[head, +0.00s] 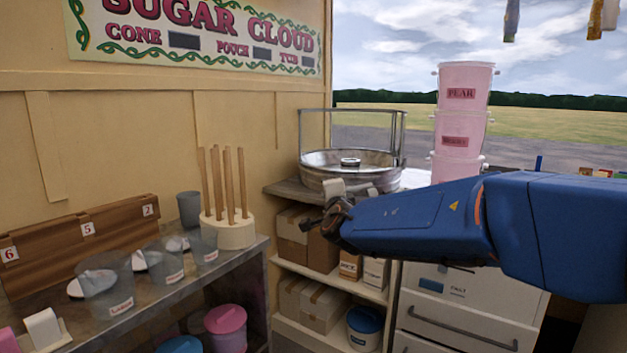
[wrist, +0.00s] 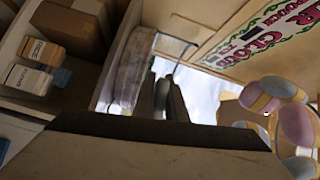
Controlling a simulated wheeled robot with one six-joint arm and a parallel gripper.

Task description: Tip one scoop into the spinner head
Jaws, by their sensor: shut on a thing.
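The spinner is a wide metal bowl (head: 328,171) on the counter in the head view, with a small round spinner head (head: 350,162) at its middle. The bowl's side (wrist: 128,75) also shows in the wrist view, left of the fingers. My gripper (head: 332,207) is just in front of the bowl, on its near side. It is shut on what appears to be a scoop; a small pale piece (head: 335,188) shows above the jaws, against the bowl. The jaws (wrist: 168,98) hide most of it in the wrist view. I cannot see its contents or tilt.
A wire guard (head: 403,138) rises behind the bowl. Stacked pink tubs (head: 464,87) stand to its right. Labelled clear cups (head: 110,295) and a block of wooden sticks (head: 229,232) stand on the left bench. Boxes (head: 292,236) fill the shelf below.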

